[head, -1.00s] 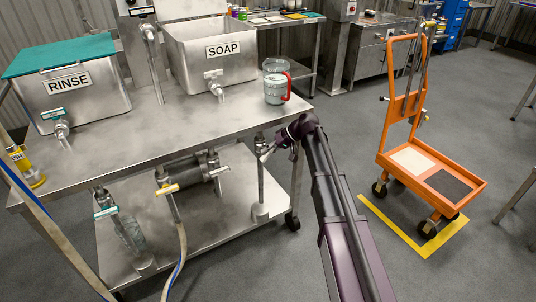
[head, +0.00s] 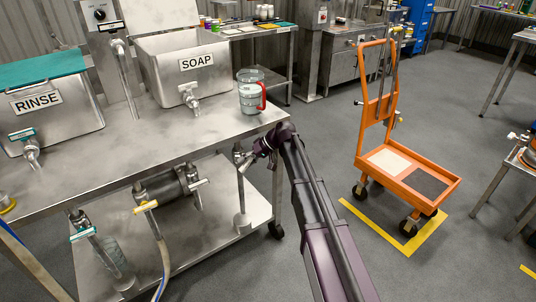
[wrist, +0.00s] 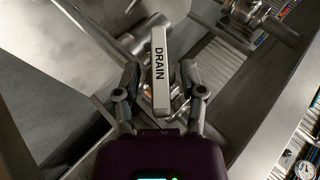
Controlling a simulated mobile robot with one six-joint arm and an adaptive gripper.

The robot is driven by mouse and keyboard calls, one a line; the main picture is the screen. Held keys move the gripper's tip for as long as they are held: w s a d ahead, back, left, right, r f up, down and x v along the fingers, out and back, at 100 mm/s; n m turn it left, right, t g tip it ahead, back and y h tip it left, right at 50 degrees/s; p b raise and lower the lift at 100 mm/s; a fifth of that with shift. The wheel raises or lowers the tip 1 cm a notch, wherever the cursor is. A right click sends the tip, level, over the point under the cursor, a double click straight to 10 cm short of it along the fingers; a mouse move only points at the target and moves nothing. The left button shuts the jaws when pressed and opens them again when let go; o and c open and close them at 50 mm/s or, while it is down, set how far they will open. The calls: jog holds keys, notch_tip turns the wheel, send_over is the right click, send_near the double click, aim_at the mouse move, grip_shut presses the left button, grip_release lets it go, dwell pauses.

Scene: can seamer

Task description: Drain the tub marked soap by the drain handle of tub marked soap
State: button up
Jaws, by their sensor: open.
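The steel tub marked SOAP (head: 150,72) stands on the steel bench, with a tap at its front. Below the bench top, a pipe valve carries a pale handle (head: 243,163). In the wrist view this drain handle (wrist: 161,75) is a light bar lettered DRAIN, and it lies lengthwise between my fingers. My gripper (head: 251,157) is at this valve, under the front right corner of the bench. In the wrist view my gripper (wrist: 160,80) is open, with a finger on each side of the handle. Whether either finger touches it I cannot tell.
The tub marked RINSE (head: 75,118) stands at left, with a teal handle (head: 83,233) and a yellow handle (head: 145,207) below. A red-handled jug (head: 249,97) stands near the bench corner. An orange cart (head: 405,175) stands right. The bench leg is close beside my arm.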

jog(key=shift+r, duration=0.1)
jog(key=shift+s+a+r+n+t+h+p, duration=0.15)
jog(key=shift+t+h+p, duration=0.2)
jog(key=shift+h+p, duration=0.35)
jog(key=shift+d+f+n+t+h+p, duration=0.15)
jog(key=shift+t+h+p, duration=0.3)
jog(key=shift+p, duration=0.3)
jog(key=shift+a+n+t+h+p, duration=0.25)
jog(key=shift+t+h+p, duration=0.35)
jog(key=shift+h, duration=0.6)
jog(key=shift+n+t+h+p, duration=0.4)
jog(key=shift+t+h, duration=0.3)
jog(key=shift+h, duration=0.45)
jog(key=shift+s+d+r+p, duration=0.1)
jog(key=shift+r+p, duration=0.3)
jog(key=shift+p, duration=0.1)
jog(key=p+v, duration=1.2)
jog(key=v, duration=0.1)
jog(key=s+d+r+m+g+h+p, duration=0.1)
jog(key=s+d+r+m+p, duration=0.1)
jog(key=s+d+r+p, duration=0.2)
jog(key=s+d+r+m+g+h+p, duration=0.1)
jog(key=s+d+r+m+p, duration=0.2)
jog(key=s+d, duration=0.7)
jog(key=shift+s+d+r+p, duration=0.4)
jog(key=shift+d+r+p, duration=0.15)
jog(key=shift+p, duration=0.65)
jog(key=shift+w, duration=0.1)
